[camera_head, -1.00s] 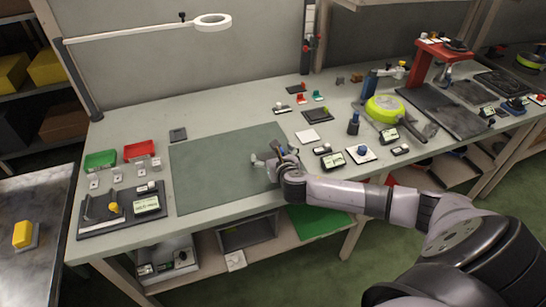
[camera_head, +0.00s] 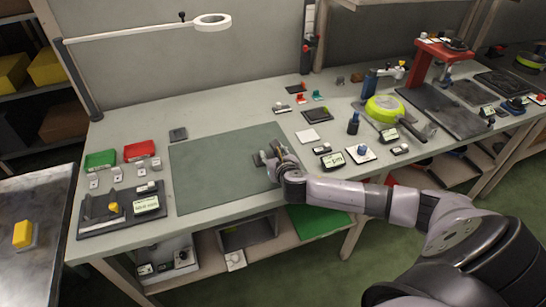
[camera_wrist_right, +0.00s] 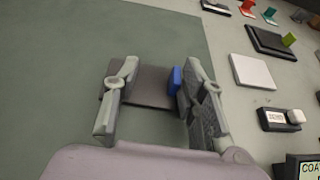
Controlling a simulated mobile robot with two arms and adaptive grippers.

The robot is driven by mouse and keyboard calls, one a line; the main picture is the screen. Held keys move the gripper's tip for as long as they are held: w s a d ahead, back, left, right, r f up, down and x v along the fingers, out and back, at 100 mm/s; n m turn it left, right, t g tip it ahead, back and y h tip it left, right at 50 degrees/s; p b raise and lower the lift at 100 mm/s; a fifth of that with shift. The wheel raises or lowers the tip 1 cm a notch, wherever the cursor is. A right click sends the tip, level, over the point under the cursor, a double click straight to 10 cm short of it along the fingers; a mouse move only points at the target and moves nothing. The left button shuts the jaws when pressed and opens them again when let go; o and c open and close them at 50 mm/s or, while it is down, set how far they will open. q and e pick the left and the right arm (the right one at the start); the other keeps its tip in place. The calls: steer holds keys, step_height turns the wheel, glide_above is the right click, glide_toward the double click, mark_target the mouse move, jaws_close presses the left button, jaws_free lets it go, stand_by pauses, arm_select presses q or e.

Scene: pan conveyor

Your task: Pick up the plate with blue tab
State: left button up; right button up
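The plate with the blue tab shows in the right wrist view as a dark grey flat plate (camera_wrist_right: 153,88) over the green mat, with the blue tab (camera_wrist_right: 177,80) at its right side. My right gripper (camera_wrist_right: 162,66) is open, with one finger on each side of the plate's middle. The tab is close to the right finger; contact is unclear. The left finger covers part of the plate. In the head view the right gripper (camera_head: 268,156) is low over the mat's right part and hides most of the plate. My left gripper is not in view.
The green mat (camera_head: 215,165) is otherwise clear. A white square plate (camera_head: 307,136) and a dark tray (camera_head: 316,114) lie to its right. Red (camera_head: 139,150) and green (camera_head: 100,159) bins and a dark fixture (camera_head: 97,222) stand to its left. A yellow-green pan (camera_head: 384,109) is further right.

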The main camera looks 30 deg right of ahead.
jaws_close()
stand_by(0.7)
